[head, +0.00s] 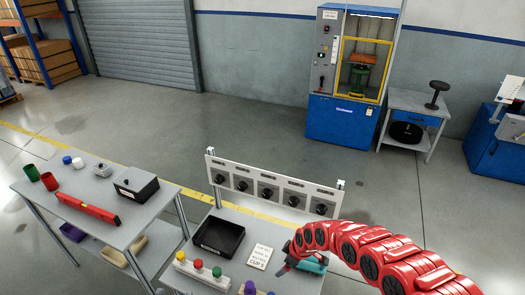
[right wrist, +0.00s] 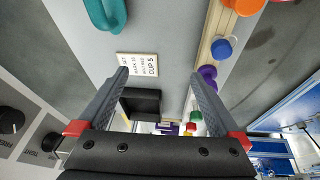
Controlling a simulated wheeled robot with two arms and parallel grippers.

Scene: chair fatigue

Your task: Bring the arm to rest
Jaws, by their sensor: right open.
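My right arm, red and segmented, comes in from the lower right over the front table. Its gripper (head: 287,264) is above the table near a small printed card (head: 260,256). In the right wrist view the two fingers (right wrist: 158,75) are spread apart with nothing between them that I can see held. The card reading "CUP 5" (right wrist: 137,65) lies beyond the fingertips. A teal object (head: 313,266) is partly hidden behind the gripper and also shows in the right wrist view (right wrist: 104,14). My left gripper is not in view.
A black tray (head: 218,237) and a rack of coloured pieces (head: 199,268) are on the front table. A panel with black knobs (head: 267,191) stands along its back edge. A side table (head: 100,205) at left holds cups and a red level. Open floor lies behind.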

